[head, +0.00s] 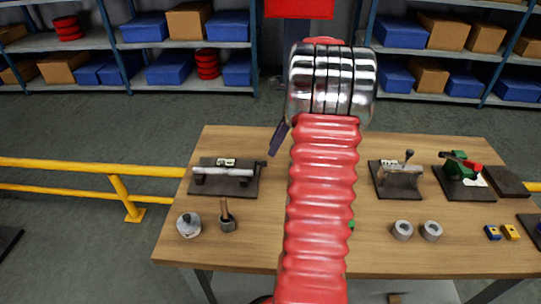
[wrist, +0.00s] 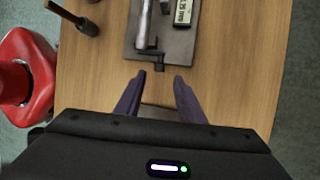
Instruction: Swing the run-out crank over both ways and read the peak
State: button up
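The run-out fixture is a dark base plate (head: 210,190) on the left of the bench, with a pale shaft (head: 228,171) lying across two supports and a small display (head: 225,162) behind it. A small dark crank (head: 262,163) sits at the shaft's right end. In the wrist view the base plate (wrist: 172,48), shaft (wrist: 144,22), display (wrist: 183,12) and crank (wrist: 159,62) show at the top; the display's digits are too small to read. My gripper (wrist: 159,77) is open and empty, its fingertips just short of the crank, one to each side. In the head view my arm partly hides it.
A wooden-handled tool in a dark cup (head: 227,224) and a round grey-white item (head: 188,225) stand in front of the fixture. Two metal rings (head: 402,231), a grey block fixture (head: 398,178) and a green-and-red device (head: 462,168) are to the right. A yellow rail (head: 90,165) runs left.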

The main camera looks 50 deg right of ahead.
jog(key=shift+x, duration=2.75)
grip_shut()
